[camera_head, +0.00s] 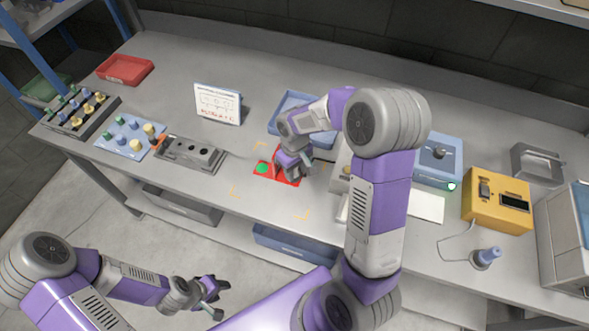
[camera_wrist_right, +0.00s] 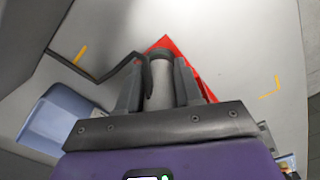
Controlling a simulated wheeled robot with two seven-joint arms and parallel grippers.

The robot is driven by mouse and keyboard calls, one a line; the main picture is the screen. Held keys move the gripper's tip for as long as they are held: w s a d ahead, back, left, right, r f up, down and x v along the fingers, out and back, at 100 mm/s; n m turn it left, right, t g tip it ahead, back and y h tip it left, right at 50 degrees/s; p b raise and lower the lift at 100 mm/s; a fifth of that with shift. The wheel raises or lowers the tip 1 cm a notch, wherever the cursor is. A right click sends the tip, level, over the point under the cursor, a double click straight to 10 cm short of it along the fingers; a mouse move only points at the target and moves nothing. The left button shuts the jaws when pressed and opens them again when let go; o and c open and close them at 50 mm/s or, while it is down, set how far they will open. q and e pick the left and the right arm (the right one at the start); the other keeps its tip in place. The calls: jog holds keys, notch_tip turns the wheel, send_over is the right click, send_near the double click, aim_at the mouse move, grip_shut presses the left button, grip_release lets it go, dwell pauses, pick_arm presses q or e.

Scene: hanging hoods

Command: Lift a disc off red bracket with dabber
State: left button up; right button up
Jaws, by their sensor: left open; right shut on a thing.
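A flat red piece, seemingly the red bracket (camera_head: 258,174), lies on the bench in the head view. A green disc (camera_head: 262,168) shows at its left side. My right gripper (camera_head: 284,174) is low over the red piece, just right of the green disc. In the right wrist view my right gripper (camera_wrist_right: 158,88) is shut on a grey cylinder, seemingly the dabber (camera_wrist_right: 160,92), with a dark bent line beside it. The red piece (camera_wrist_right: 203,86) shows behind the fingers; the cylinder's far end is hidden. My left gripper (camera_head: 212,293) is open and empty, in front of the bench.
A white sign (camera_head: 218,104) and a blue tray (camera_head: 290,100) stand behind. A grey block with holes (camera_head: 190,153) and a blue board with pegs (camera_head: 130,137) are to the left. A yellow device (camera_head: 497,199) is at right. Bench between sign and red tray (camera_head: 125,69) is clear.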

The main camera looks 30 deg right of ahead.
jog(key=shift+r+p, duration=2.15)
jog(key=shift+r, duration=0.9)
jog(key=shift+a+f, duration=0.1)
